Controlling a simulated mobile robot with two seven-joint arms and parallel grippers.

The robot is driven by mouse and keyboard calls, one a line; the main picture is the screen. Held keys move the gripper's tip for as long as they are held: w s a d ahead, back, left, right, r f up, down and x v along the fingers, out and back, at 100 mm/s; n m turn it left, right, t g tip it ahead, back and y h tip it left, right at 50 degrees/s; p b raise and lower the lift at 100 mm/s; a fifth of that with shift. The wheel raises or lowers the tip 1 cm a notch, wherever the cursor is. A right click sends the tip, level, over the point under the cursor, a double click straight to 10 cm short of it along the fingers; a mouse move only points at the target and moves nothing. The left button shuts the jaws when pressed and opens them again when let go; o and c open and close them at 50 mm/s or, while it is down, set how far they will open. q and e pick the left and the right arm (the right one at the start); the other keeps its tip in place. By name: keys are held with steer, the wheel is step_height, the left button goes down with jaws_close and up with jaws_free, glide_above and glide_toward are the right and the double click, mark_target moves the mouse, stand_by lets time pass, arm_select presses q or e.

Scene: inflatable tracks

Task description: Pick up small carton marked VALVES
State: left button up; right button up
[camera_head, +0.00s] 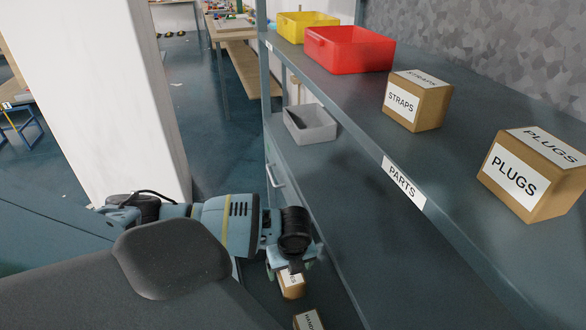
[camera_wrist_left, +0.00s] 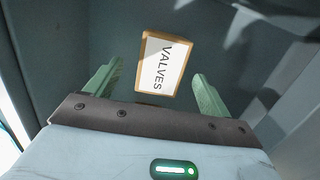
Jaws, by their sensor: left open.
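The small carton marked VALVES (camera_wrist_left: 160,66) shows in the left wrist view, its white label facing the camera. It lies ahead of and between the two green fingers of my left gripper (camera_wrist_left: 156,88), which are spread open and empty, with gaps on both sides. In the head view my left gripper (camera_head: 288,268) reaches down into the lower shelf level, directly above a brown carton (camera_head: 292,284) whose label is mostly hidden by the gripper. My right gripper is in neither view.
Another labelled carton (camera_head: 308,320) sits just nearer on the lower level. The upper shelf (camera_head: 345,130), marked PARTS, overhangs to the right and holds STRAPS (camera_head: 416,101) and PLUGS (camera_head: 533,174) cartons, a red bin (camera_head: 349,48) and a yellow bin (camera_head: 303,26). A grey bin (camera_head: 310,124) stands lower at the far end.

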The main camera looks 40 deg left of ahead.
mark_target(291, 277)
arm_select(q)
steer(key=shift+w+a+f, duration=0.15)
steer(key=shift+f, duration=1.35)
steer(key=shift+w+a+f, duration=0.1)
steer(key=shift+a+f, duration=0.05)
steer(key=shift+f, duration=1.35)
steer(key=shift+r, duration=0.1)
steer(key=c, duration=1.2)
